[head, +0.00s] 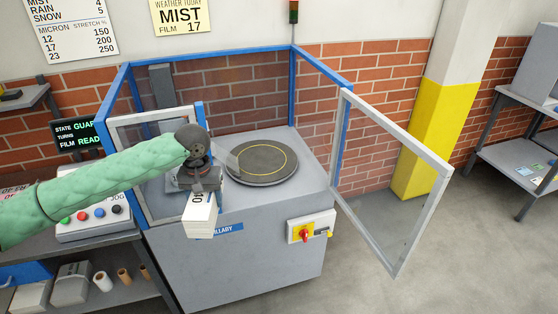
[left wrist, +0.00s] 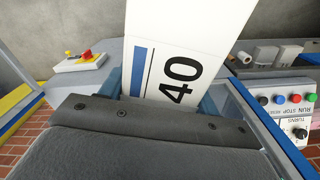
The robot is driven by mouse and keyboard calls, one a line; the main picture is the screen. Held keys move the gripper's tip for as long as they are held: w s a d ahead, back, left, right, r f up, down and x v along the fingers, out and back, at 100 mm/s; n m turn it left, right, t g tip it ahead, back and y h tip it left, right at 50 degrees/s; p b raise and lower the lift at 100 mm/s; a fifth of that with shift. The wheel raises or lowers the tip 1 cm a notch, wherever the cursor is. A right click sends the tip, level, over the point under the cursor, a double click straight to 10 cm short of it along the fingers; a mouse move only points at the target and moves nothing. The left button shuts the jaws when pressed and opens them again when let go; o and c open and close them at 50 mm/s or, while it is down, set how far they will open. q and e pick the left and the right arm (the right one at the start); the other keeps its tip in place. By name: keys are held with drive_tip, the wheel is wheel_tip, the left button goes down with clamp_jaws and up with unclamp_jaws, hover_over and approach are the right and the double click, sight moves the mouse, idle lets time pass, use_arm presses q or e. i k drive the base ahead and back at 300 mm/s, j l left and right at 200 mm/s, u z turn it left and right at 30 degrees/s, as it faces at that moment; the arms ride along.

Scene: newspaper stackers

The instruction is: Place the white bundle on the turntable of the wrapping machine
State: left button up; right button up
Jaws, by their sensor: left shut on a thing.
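The white bundle (head: 199,221) hangs in my left gripper (head: 199,184), in front of the wrapping machine (head: 240,260) near its front left corner. In the left wrist view the bundle (left wrist: 165,50) shows a blue bar and the number 40, and the gripper (left wrist: 145,105) is shut on it. The turntable (head: 261,162) is a dark round disc with a yellow ring, bare, on the machine's deck. It lies right of and behind the bundle. My right gripper is in neither view.
The right door (head: 393,190) stands swung open; a framed panel (head: 155,165) is at the left, behind my arm. A button box (head: 93,213) sits on the left bench. A red switch (head: 304,234) is on the machine's front. A post with yellow paint (head: 432,140) stands at right.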

sight(262, 159)
drive_tip(key=i+l, duration=0.2)
drive_tip(key=l, duration=0.2)
drive_tip(key=i+l, duration=0.45)
drive_tip(key=l, duration=0.3)
drive_tip(key=u, duration=0.05)
